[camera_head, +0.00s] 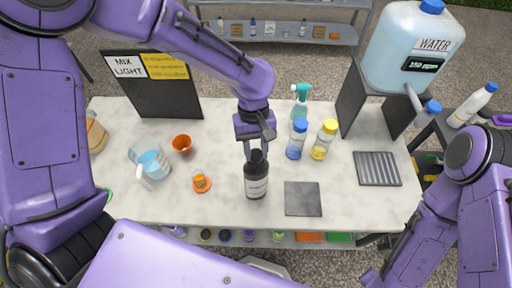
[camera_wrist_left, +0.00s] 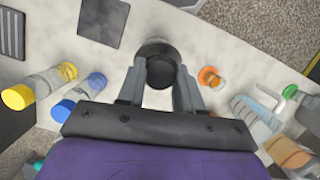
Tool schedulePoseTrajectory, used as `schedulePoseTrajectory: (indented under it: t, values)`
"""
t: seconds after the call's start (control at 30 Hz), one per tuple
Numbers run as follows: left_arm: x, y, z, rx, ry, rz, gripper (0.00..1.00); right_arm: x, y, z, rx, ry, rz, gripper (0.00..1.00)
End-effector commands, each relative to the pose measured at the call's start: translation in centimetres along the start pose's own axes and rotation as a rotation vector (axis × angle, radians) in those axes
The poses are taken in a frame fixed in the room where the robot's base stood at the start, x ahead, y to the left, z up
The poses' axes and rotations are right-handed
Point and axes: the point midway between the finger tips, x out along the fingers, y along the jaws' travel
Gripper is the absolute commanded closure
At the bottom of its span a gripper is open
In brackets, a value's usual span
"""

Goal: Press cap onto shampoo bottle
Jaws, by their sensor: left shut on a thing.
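A dark shampoo bottle (camera_head: 256,182) with a white label stands upright on the pale table, left of a dark square mat. Its black cap (camera_head: 257,156) is at the top of the bottle. My left gripper (camera_head: 253,150) is above the bottle, shut on the cap. In the left wrist view the cap (camera_wrist_left: 160,71) sits between the two fingers, with the bottle's dark shoulder (camera_wrist_left: 156,48) behind it. I cannot tell whether the cap is fully seated on the neck. My right arm shows at the right, but its gripper is not in view.
Blue-capped (camera_head: 297,140) and yellow-capped (camera_head: 323,140) bottles and a teal spray bottle (camera_head: 299,103) stand right of the gripper. A measuring jug (camera_head: 152,163), an orange cup (camera_head: 182,144) and a small orange piece (camera_head: 201,183) are left. A dark mat (camera_head: 303,199) lies right of the bottle.

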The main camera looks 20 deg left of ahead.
Motion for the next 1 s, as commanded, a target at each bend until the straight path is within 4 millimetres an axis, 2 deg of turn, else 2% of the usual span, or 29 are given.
schedulePoseTrajectory:
  t: [0.8,0.83,0.9,0.93,1.0]
  values:
    - [0.25,-0.03,-0.09,-0.001,0.0,0.0,0.93,0.0,0.0,0.0,0.0,0.0,0.0,0.57]
    - [0.25,-0.03,-0.09,-0.001,0.0,0.0,0.62,0.0,0.0,0.0,0.0,0.0,0.0,0.57]
    - [0.25,-0.03,-0.09,-0.001,0.0,0.0,0.39,0.0,0.0,0.0,0.0,0.0,0.0,0.57]
    - [0.25,-0.03,-0.09,-0.001,0.0,0.0,0.35,0.0,0.0,0.0,0.0,0.0,0.0,0.57]
    - [0.25,-0.02,-0.09,-0.001,0.0,0.0,0.35,0.0,0.0,0.0,0.0,0.0,0.0,0.57]
